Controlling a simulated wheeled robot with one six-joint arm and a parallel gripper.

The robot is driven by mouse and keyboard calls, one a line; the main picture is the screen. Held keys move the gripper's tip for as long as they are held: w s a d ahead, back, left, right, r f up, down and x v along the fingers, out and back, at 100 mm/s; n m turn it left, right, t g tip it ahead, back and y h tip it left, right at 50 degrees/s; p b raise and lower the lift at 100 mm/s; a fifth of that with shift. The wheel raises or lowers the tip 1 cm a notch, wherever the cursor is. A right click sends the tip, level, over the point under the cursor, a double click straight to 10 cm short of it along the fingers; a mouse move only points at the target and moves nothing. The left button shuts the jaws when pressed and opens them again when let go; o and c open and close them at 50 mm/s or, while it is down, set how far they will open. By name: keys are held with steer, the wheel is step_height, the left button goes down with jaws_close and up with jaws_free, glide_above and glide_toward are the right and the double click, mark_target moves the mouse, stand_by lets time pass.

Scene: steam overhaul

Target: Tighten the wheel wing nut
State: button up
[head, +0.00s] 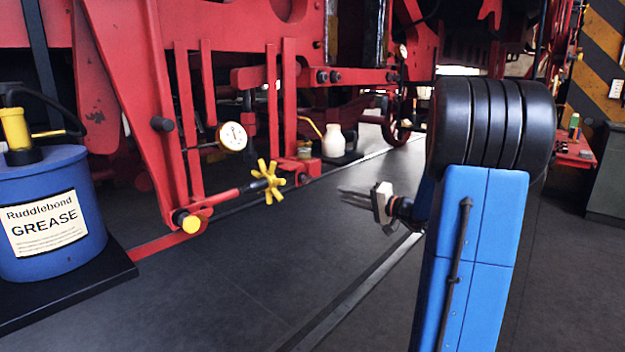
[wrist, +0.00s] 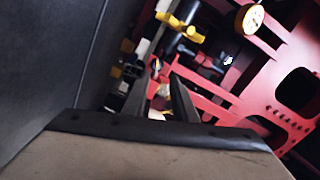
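The yellow star-shaped wing nut (head: 268,180) sits at the end of a red rod on the red frame, left of centre in the head view. A yellow lobed part, seemingly the same nut, shows at the top of the wrist view (wrist: 180,27) on a dark shaft. My gripper (head: 343,196) is to the right of the nut in the head view, clearly apart from it. In the wrist view its two dark fingers (wrist: 160,80) stand apart with nothing between them. The fingers look blurred in the head view.
A round gauge (head: 233,136) is above left of the nut, close to it. A blue grease drum (head: 45,215) stands on a black base at the left. A white bottle (head: 333,141) stands behind. The dark floor (head: 290,260) in front is clear.

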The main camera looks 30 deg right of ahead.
mark_target(311, 179)
steer(key=shift+t+h, duration=0.3)
steer(key=shift+t, duration=0.1)
steer(key=x, duration=0.5)
steer(key=d+x, duration=0.1)
steer(key=x, duration=0.5)
steer(key=w+d+x, duration=0.1)
steer(key=x, duration=0.5)
steer(key=shift+d, duration=0.2)
steer(key=shift+c, duration=0.6)
jaws_close()
